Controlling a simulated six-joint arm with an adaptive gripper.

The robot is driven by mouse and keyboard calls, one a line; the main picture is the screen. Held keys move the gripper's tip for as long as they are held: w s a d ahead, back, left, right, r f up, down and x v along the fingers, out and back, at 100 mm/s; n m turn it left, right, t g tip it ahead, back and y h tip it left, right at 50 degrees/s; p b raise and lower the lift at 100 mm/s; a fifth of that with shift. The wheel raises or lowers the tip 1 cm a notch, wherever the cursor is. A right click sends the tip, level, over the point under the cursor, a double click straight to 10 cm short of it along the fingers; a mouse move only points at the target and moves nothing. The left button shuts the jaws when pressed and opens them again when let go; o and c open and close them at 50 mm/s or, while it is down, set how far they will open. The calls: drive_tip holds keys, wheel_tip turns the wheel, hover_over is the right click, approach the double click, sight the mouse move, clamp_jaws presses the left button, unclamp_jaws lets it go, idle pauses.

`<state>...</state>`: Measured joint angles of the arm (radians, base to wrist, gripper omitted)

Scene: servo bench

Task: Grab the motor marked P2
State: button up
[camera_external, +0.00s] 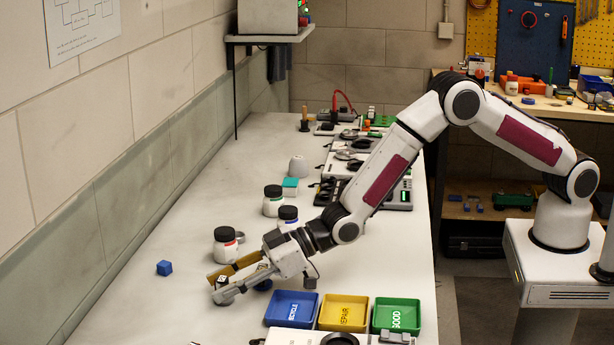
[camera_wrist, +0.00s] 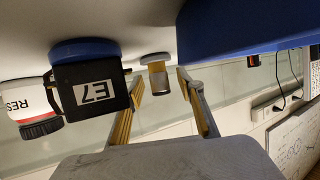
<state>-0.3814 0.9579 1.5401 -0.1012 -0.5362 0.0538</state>
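I can read no P2 mark in either view. My gripper (camera_external: 215,287) is low over the bench at the left, its fingers apart. In the wrist view, which is upside down, my gripper (camera_wrist: 160,80) is open. A small grey and tan cylinder (camera_wrist: 157,78) shows between or beyond the fingertips; whether it touches them I cannot tell. A black block marked E7 (camera_wrist: 95,90) with a blue base stands beside the left finger, outside the gap.
A large blue thing (camera_wrist: 240,25) is close to the camera. A jar (camera_external: 226,246) stands just behind the fingers; more jars (camera_external: 273,204) stand farther back. Blue (camera_external: 268,318), yellow (camera_external: 343,326) and green (camera_external: 396,328) trays are in front.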

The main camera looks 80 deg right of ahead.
sight(223, 279)
drive_tip(key=shift+c, duration=0.5)
clamp_jaws()
drive_tip(key=shift+r, duration=0.1)
drive_tip(key=shift+r, duration=4.9)
